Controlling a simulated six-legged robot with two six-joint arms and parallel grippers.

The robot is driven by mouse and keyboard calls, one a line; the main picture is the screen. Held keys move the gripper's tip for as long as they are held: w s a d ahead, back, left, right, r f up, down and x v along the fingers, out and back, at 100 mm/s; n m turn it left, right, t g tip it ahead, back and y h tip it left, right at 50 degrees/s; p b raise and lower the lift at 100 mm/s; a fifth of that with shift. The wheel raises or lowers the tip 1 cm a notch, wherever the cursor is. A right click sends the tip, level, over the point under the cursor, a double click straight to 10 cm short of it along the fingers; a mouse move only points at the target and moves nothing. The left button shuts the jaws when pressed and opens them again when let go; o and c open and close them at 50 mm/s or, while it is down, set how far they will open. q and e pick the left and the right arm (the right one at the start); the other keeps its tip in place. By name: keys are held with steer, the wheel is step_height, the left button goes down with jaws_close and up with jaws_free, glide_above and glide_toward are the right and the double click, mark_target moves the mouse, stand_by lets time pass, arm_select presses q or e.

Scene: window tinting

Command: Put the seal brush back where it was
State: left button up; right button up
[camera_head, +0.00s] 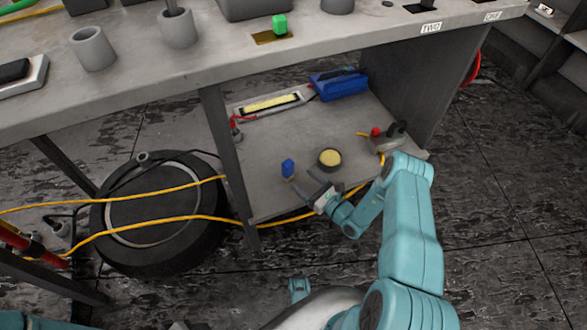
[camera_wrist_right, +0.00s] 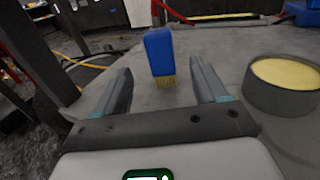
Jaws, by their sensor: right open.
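The seal brush (camera_head: 288,168) has a blue block handle and shows upright over the lower shelf, left of the round pot. In the right wrist view the brush (camera_wrist_right: 159,52) has its yellow bristles pointing down at the grey shelf surface. My right gripper (camera_head: 304,182) reaches in from the right, low over the shelf. Its jaws are open, and in the wrist view (camera_wrist_right: 160,78) the brush appears between and just beyond the fingertips, apart from both fingers. My left gripper is not in view.
A round grey pot with yellow contents (camera_head: 330,157) stands right of the brush. A blue case (camera_head: 338,85) and a tray with a yellow strip (camera_head: 270,104) lie at the shelf's back. A red-knobbed device (camera_head: 384,140) is at right. A shelf leg (camera_head: 228,150) stands left; yellow cables (camera_head: 160,222) cross below.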

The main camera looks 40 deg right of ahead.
steer(key=s, duration=0.2)
steer(key=shift+s+d, duration=0.2)
steer(key=shift+s, duration=0.1)
steer(key=shift+s+a, duration=0.25)
steer(key=shift+a, duration=0.05)
steer(key=s+a+n+g+y, duration=0.2)
steer(key=a+n+g+y, duration=0.25)
steer(key=a, duration=0.45)
steer(key=s+a+n+g+y, duration=0.2)
steer(key=a+n+g+y, duration=0.25)
steer(key=a, duration=0.35)
steer(key=s+a+n+g+h, duration=0.3)
steer(key=s+n+g, duration=0.3)
steer(key=s+n, duration=0.25)
steer(key=s+a+n+g+h, duration=0.3)
steer(key=s+n+g, duration=0.3)
steer(key=s+n, duration=0.25)
steer(key=w+r+n+t, duration=0.1)
steer(key=n, duration=0.1)
steer(key=w+a+r+n+t+h, duration=0.1)
steer(key=n, duration=0.1)
steer(key=w+r+n+t, duration=0.1)
steer(key=n, duration=0.1)
steer(key=shift+w+a+t+h, duration=0.1)
steer(key=shift+a+t+h, duration=0.2)
steer(key=shift+a+h, duration=0.1)
